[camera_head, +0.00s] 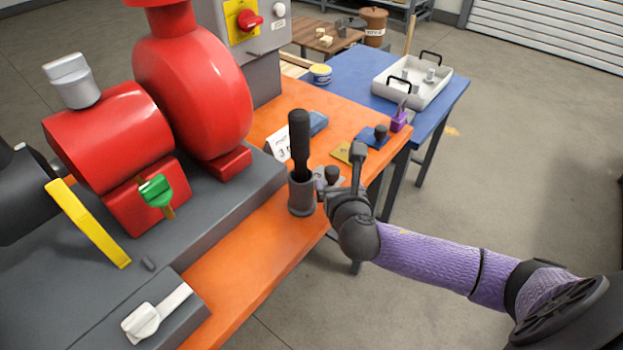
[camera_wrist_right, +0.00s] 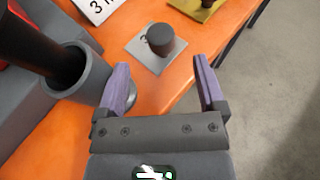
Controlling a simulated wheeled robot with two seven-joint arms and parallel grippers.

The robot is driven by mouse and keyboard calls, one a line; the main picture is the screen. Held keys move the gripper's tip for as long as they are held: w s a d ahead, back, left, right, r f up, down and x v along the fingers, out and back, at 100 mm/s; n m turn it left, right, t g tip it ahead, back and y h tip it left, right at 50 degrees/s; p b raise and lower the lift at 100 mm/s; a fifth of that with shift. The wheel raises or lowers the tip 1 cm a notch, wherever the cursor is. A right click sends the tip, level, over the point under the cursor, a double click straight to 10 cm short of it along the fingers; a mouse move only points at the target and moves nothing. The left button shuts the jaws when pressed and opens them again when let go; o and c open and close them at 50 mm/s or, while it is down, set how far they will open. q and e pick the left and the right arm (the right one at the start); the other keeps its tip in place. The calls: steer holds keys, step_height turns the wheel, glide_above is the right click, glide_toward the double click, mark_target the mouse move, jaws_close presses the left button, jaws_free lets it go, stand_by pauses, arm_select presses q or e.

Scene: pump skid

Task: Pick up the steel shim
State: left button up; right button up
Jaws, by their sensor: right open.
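The steel shim (camera_wrist_right: 143,50) is a flat grey square plate with a dark round knob (camera_wrist_right: 161,39) on top, lying on the orange bench. In the head view the shim's dark knob (camera_head: 332,174) shows just behind my right gripper (camera_head: 341,182), which hides part of the plate. My right gripper is open and empty; in the right wrist view its two purple-padded fingers (camera_wrist_right: 160,88) point toward the shim, which lies beyond the tips and between their lines. My left gripper is not in view.
A grey cup (camera_wrist_right: 78,75) holding a dark-handled tool (camera_head: 299,140) stands close beside my right gripper's left finger. A yellow shim (camera_head: 342,152) and a blue one (camera_head: 367,138) lie farther back. A white number card (camera_head: 280,145) stands nearby.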

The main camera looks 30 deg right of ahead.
mark_target(331, 170)
steer(key=b+x, duration=0.1)
steer(key=x, duration=0.1)
steer(key=b+x, duration=0.1)
steer(key=x, duration=0.2)
steer(key=b+x, duration=0.1)
steer(key=x, duration=0.2)
steer(key=shift+s+f+b, duration=0.15)
steer(key=shift+f+b, duration=0.15)
steer(key=shift+w+d, duration=0.2)
steer(key=shift+w, duration=0.1)
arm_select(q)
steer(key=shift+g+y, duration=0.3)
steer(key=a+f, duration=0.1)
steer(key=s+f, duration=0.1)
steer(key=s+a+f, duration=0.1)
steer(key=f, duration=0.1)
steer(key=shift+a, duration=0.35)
arm_select(e)
steer(key=shift+r, duration=0.1)
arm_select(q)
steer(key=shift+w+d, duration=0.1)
arm_select(e)
jaws_close()
